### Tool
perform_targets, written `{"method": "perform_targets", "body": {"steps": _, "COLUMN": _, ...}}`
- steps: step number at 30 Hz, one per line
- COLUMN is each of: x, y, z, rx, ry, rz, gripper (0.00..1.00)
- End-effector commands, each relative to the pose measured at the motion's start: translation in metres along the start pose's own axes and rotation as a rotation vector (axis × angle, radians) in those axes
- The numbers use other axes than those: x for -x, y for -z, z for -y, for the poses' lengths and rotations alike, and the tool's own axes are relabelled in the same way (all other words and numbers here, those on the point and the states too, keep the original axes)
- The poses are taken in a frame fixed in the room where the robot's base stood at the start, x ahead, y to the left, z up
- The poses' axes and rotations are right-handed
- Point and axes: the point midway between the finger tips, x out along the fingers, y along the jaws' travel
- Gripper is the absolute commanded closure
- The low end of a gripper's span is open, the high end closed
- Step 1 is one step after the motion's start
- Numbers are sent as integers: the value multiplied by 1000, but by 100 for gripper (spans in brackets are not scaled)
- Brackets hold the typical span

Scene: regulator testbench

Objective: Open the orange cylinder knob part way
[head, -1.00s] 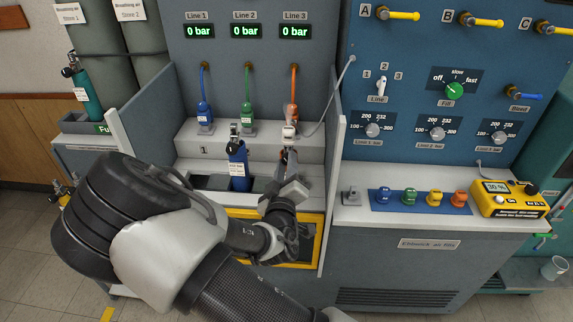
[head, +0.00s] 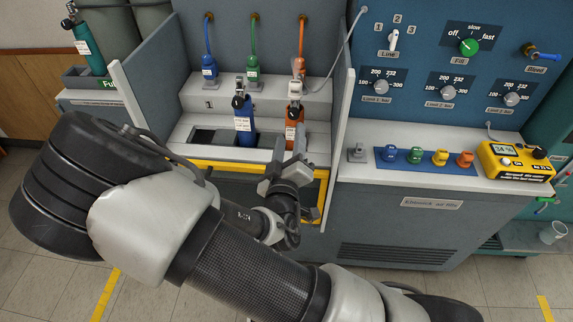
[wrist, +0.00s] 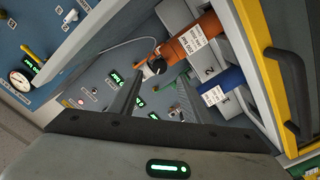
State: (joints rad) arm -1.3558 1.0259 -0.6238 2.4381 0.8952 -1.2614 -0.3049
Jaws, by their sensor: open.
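The orange cylinder (head: 294,128) stands upright in the bench's holder, below the line 3 hose, with a pale label on its front. Its valve top (head: 295,88) shows above it. In the wrist view the orange cylinder (wrist: 192,44) lies across the upper middle, and its dark knob (wrist: 155,70) points toward the space ahead of my fingers. In the wrist view my gripper (wrist: 158,88) is open and empty, fingers apart, with the knob just beyond the fingertips. I cannot tell whether anything touches.
A blue cylinder (head: 244,128) stands left of the orange one. A grey side panel (head: 342,115) rises close on the right. A yellow-edged frame (head: 212,167) runs below the holder. Hoses with blue, green and orange (head: 301,66) fittings hang behind.

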Motion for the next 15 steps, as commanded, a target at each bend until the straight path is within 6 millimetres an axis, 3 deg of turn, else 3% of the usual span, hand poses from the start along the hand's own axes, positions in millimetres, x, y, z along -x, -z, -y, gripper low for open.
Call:
{"method": "perform_targets", "body": {"steps": 3, "x": 31, "y": 1, "z": 1, "rx": 1, "ry": 4, "rz": -2, "gripper": 56}}
{"method": "perform_targets", "body": {"steps": 9, "x": 73, "y": 2, "z": -2, "rx": 4, "ry": 3, "rz": -1, "gripper": 56}}
{"method": "perform_targets", "body": {"steps": 15, "x": 93, "y": 2, "z": -2, "rx": 3, "ry": 2, "rz": 0, "gripper": 56}}
